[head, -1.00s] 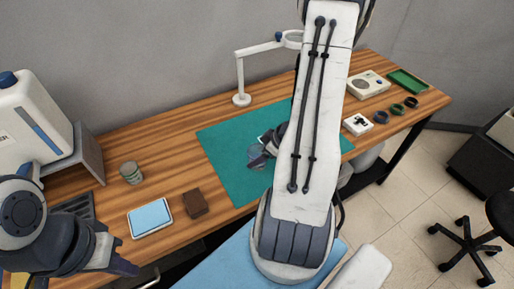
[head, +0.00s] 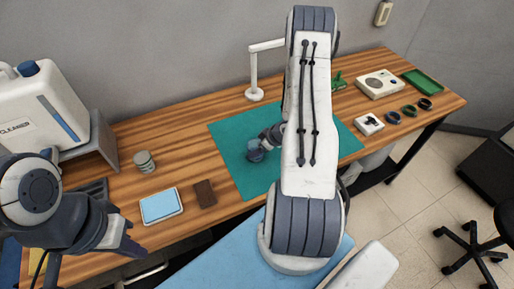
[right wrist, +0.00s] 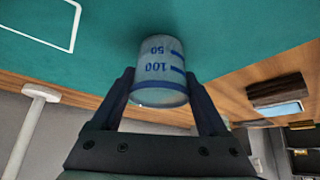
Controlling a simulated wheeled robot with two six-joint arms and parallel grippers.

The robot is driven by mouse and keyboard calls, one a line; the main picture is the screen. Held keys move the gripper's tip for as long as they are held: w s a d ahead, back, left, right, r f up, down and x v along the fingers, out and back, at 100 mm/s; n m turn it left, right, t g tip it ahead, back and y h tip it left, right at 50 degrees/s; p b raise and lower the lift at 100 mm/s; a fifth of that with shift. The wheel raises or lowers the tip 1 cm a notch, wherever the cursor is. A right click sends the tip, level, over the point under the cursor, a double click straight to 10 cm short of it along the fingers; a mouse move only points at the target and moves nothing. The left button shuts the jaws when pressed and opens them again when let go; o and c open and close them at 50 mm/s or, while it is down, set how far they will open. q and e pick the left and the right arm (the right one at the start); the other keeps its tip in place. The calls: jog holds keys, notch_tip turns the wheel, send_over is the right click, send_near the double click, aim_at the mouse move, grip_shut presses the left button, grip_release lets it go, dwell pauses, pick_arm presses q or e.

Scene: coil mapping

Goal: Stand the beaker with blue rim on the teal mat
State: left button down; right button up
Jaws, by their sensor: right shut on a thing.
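The beaker with blue rim (right wrist: 160,75) is clear, with blue 50 and 100 marks. My right gripper (right wrist: 162,98) is shut on it, one finger on each side. In the head view the beaker (head: 256,152) is over the left middle part of the teal mat (head: 235,178), and my right gripper (head: 268,140) is beside it. I cannot tell whether its base touches the mat. My right forearm hides the middle of the mat. My left gripper (head: 136,240) is open and empty near the table's front left edge.
A grey-green jar (head: 144,162), a light blue tray (head: 161,206) and a brown block (head: 205,194) stand left of the mat. A white lamp stand (head: 255,92) is behind it. A white outline (right wrist: 72,38) marks the mat. Small rings and a white device (head: 379,84) are at the right.

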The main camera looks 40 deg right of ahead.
jog(key=shift+f, duration=0.1)
jog(key=o, duration=1.4)
jog(key=shift+c, duration=0.2)
